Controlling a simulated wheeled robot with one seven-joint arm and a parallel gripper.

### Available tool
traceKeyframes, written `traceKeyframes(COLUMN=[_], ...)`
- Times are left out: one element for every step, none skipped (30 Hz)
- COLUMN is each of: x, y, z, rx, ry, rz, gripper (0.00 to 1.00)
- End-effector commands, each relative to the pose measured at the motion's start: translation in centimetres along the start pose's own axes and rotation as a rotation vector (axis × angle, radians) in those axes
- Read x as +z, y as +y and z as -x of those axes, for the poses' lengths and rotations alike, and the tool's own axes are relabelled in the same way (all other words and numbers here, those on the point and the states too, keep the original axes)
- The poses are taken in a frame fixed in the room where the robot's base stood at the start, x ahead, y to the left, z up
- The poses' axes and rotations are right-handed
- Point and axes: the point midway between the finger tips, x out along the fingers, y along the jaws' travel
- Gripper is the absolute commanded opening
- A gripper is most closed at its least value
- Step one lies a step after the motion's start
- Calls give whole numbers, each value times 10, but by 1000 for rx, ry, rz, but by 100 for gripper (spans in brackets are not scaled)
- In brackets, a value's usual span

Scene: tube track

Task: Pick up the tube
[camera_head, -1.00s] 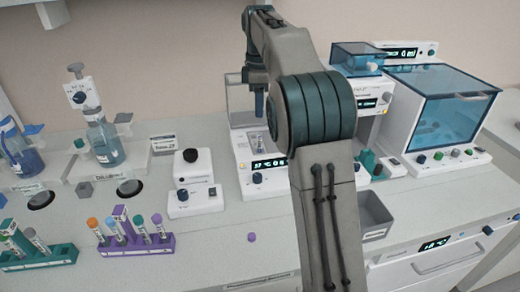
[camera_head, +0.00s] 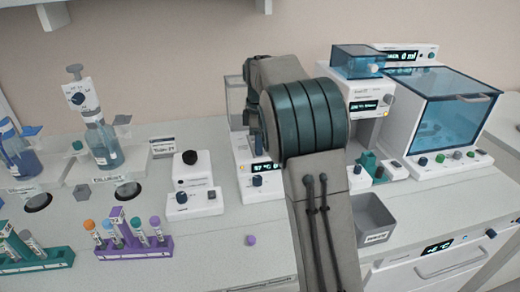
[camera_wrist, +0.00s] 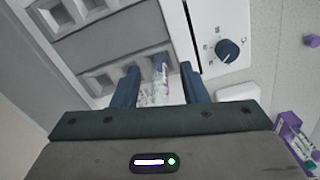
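My gripper (camera_wrist: 162,88) is open, with one dark blue finger on each side of the tube. A gap shows between the tube and each finger. The block belongs to a white heater device (camera_head: 262,182) with a lit display and a blue knob, which also shows in the wrist view (camera_wrist: 228,50).
Several other wells in the block look empty. A purple rack (camera_head: 135,247) and a teal rack (camera_head: 40,262) hold tubes at the front left. A small purple cap (camera_head: 251,240) lies on the bench. A grey bin (camera_head: 374,220) stands right of my arm.

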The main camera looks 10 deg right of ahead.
Motion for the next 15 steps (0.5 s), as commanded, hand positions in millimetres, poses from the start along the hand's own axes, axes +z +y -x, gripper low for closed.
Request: traceKeyframes(x=[0, 0, 0, 0, 0, 0, 0, 0, 0, 0, 0, 0, 0, 0, 0], y=[0, 0, 0, 0, 0, 0, 0, 0, 0, 0, 0, 0, 0, 0, 0], z=[0, 0, 0, 0, 0, 0, 0, 0, 0, 0, 0, 0, 1, 1, 1], rx=[0, 0, 0, 0, 0, 0, 0, 0, 0, 0, 0, 0, 0, 0, 0], ry=[0, 0, 0, 0, 0, 0, 0, 0, 0, 0, 0, 0, 0, 0, 0], rz=[0, 0, 0, 0, 0, 0, 0, 0, 0, 0, 0, 0, 0, 0, 0], gripper=[39, 39, 39, 39, 31, 20, 12, 3, 1, 1, 1, 1, 1, 1, 1])
